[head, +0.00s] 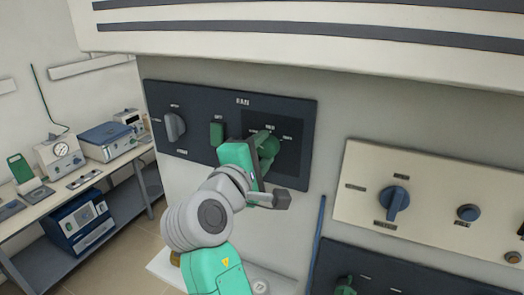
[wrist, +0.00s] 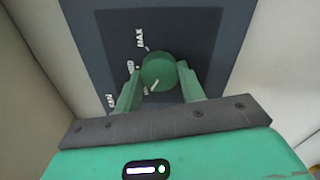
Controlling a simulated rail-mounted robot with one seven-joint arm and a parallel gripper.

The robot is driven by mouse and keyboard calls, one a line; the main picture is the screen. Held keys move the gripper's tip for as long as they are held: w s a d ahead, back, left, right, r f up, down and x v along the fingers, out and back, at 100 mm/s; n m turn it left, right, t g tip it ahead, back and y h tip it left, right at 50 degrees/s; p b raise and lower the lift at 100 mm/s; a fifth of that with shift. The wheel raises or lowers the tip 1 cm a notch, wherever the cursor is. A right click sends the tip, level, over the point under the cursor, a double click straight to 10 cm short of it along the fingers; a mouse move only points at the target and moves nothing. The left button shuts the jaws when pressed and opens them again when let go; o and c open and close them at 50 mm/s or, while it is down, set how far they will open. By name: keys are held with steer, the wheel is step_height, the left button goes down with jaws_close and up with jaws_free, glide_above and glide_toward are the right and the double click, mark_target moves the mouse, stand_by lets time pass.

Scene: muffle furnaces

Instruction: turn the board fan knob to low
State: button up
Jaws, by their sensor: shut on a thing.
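The round green knob (head: 268,143) sits on a darker square at the right of a dark wall panel (head: 305,112). It also shows in the wrist view (wrist: 158,68). My gripper (wrist: 159,76) is shut on the green knob, with one green finger on each side. In the wrist view, a label reading MAX is above the knob and two partly covered labels are to its left and lower left. A pale mark shows at the knob's lower edge; the exact setting is unclear. In the head view, my gripper (head: 260,153) partly hides the knob.
The same panel carries a grey knob (head: 175,127) and a green switch (head: 217,134). A cream panel (head: 350,160) with a blue knob (head: 394,201) is at the right. A white hood (head: 300,40) overhangs above. A bench with instruments (head: 105,140) stands at the left.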

steer(key=shift+r, duration=0.1)
steer(key=o, duration=1)
steer(key=b+v, duration=0.2)
steer(key=v, duration=0.6)
steer(key=shift+b, duration=0.3)
steer(key=s+d+r+m+t+y, duration=0.1)
steer(key=s+r+m+t+y, duration=0.1)
steer(key=s+m, duration=0.3)
steer(key=s+d+r+m+t+y, duration=0.1)
steer(key=s+r+m+t+y, duration=0.2)
steer(key=s, duration=0.6)
steer(key=s+d+r+m+t+y, duration=0.1)
steer(key=s+r+m+t+y, duration=0.1)
steer(key=s+m, duration=0.5)
step_height(320, 180, up, 3)
steer(key=shift+d+f+m+t+y, duration=0.1)
steer(key=shift+m+t+y, duration=0.3)
steer(key=shift+t, duration=0.4)
